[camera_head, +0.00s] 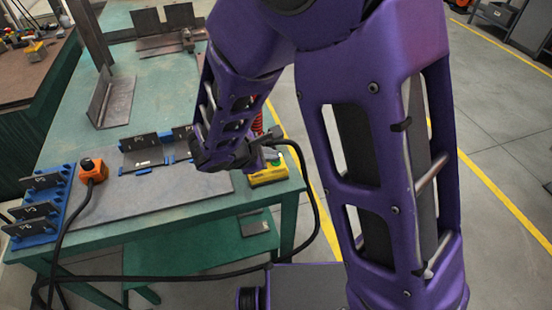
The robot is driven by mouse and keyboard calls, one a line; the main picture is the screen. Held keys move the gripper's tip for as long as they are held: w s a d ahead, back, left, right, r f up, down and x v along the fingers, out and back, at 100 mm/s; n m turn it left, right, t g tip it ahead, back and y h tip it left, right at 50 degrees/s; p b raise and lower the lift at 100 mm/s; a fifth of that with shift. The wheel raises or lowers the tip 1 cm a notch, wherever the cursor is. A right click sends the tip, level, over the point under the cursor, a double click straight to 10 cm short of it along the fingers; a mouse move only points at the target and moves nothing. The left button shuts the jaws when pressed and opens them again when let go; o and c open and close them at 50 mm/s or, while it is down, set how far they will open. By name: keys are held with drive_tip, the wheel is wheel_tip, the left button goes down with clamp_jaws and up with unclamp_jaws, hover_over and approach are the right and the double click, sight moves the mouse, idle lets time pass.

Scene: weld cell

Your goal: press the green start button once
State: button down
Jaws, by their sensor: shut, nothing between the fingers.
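A yellow button box (268,176) sits at the right end of the green table's near edge. A green button (273,161) shows on top of it. My gripper (258,160) is shut and empty, just left of the green button and very close to it in the picture. I cannot tell whether its fingertips touch the button or stay above it. My wrist and the gripper partly hide the left side of the box.
An orange box with a black top (92,169) stands left on the table, its cable hanging over the edge. Blue racks (43,219) with dark plates stand at the far left. Dark steel pieces (111,98) lie behind. A grey plate (150,197) is bare in front.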

sight(272, 164)
drive_tip(key=shift+r+p, duration=0.55)
drive_tip(key=shift+r, duration=0.35)
wheel_tip(272, 164, up, 5)
drive_tip(key=p, duration=0.3)
idle(1.0)
